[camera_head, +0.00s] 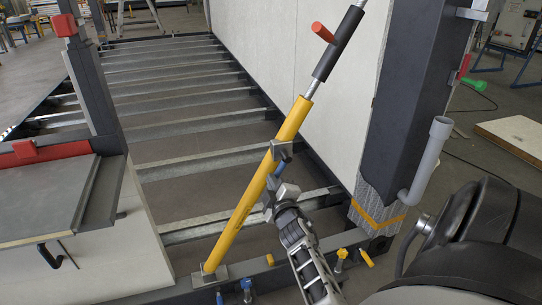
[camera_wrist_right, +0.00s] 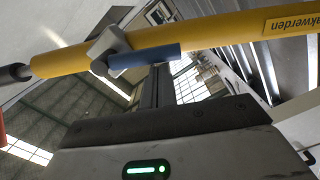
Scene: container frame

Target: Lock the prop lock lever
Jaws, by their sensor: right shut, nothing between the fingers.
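A long yellow prop (camera_head: 252,200) leans diagonally from the floor frame up to the right; it also crosses the top of the right wrist view (camera_wrist_right: 205,27). A grey metal bracket (camera_head: 281,150) is clamped around it, and shows in the wrist view (camera_wrist_right: 108,46). A blue cylindrical lever (camera_wrist_right: 145,60) extends from this bracket, along the prop's side. My right gripper (camera_head: 284,196) is close beside the prop, just below the bracket. Its fingers (camera_wrist_right: 158,86) are shut and empty near the lever; I cannot tell whether they touch it. My left gripper is out of view.
A red handle (camera_head: 323,32) sticks out from the prop's dark upper sleeve. A white wall panel (camera_head: 282,50) stands behind, and a dark post (camera_head: 405,100) with a grey pipe (camera_head: 430,160) stands right. Metal cross beams (camera_head: 195,162) span the floor frame. Blue and yellow knobs (camera_head: 246,287) line the front.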

